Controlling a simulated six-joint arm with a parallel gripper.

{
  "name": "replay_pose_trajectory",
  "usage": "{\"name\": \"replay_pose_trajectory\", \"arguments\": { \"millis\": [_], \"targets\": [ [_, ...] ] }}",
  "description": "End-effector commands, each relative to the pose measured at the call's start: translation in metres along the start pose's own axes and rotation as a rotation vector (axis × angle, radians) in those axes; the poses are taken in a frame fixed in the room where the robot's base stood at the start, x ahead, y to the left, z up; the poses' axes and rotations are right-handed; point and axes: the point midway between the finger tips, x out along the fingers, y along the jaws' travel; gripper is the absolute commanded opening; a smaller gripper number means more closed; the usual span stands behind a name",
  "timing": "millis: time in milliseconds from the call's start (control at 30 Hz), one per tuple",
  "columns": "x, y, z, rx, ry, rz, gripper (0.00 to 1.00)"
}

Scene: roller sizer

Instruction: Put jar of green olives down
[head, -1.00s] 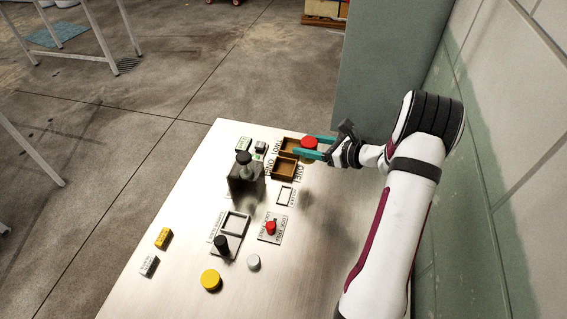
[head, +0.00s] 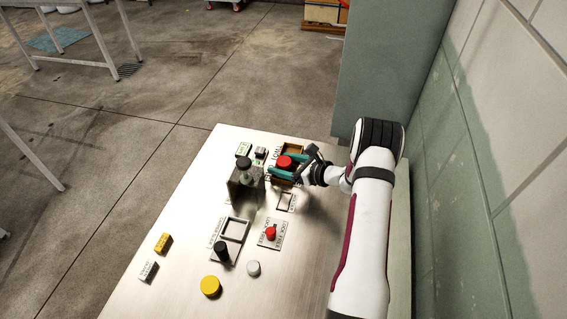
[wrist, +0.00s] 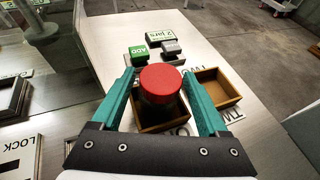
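The jar with the red lid (head: 284,162) is at the nearer brown tray (wrist: 147,128). In the wrist view the red lid (wrist: 160,84) faces the camera, and the dark body below it is mostly hidden. The jar looks upright inside the tray; its base is hidden. My gripper (head: 284,166) has one teal finger on each side of the jar. In the wrist view my gripper (wrist: 160,74) is open, with a narrow gap showing between each finger and the lid.
A second brown tray (wrist: 237,92) is empty beside it. A green ADD button (wrist: 140,51) and a grey button (wrist: 172,46) lie beyond. A grey stand (head: 245,185), a red button (head: 270,232) and a yellow disc (head: 210,286) are nearby.

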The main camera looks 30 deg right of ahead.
Motion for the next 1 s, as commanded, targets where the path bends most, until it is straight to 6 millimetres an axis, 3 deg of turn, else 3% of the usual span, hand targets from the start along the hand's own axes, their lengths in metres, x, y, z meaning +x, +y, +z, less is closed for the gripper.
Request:
{"name": "replay_pose_trajectory", "arguments": {
  "millis": [367, 467, 733, 867, 1000],
  "targets": [
    [-0.002, 0.0, 0.004, 0.0, 0.0, 0.0, 0.91],
    [-0.02, -0.002, 0.003, 0.001, 0.001, -0.004, 0.91],
    [-0.095, -0.001, 0.003, 0.002, -0.001, -0.004, 0.91],
    [-0.116, -0.001, 0.003, 0.0, 0.0, -0.003, 0.91],
    [-0.122, 0.0, 0.003, 0.001, -0.001, 0.0, 0.91]
  ]
}}
